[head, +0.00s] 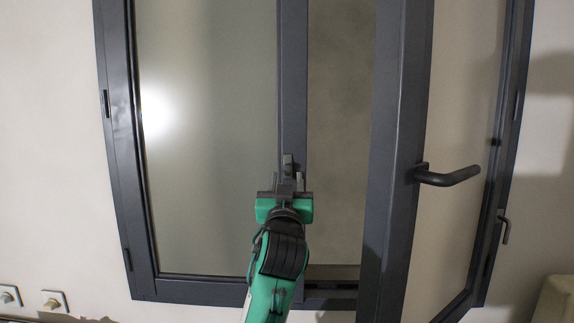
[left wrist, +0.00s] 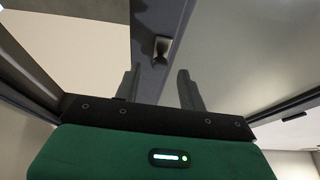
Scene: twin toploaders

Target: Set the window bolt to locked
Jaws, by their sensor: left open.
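The window bolt (head: 288,162) is a small grey piece on the dark middle upright of the window (head: 292,80). It also shows in the left wrist view (left wrist: 162,47), beyond the gap between my fingertips. My left gripper (head: 287,181) is open and empty, just below the bolt in the head view. In the left wrist view its two fingers (left wrist: 157,80) stand apart, and the bolt appears ahead of them; I see no contact. Whether the bolt is locked I cannot tell. My right gripper is not in view.
The right sash (head: 395,140) stands swung open, with a dark handle (head: 447,177) sticking out to the right. The left pane (head: 205,110) sits in its frame. Wall switches (head: 54,301) are at the lower left. A pale object (head: 555,300) is at the lower right.

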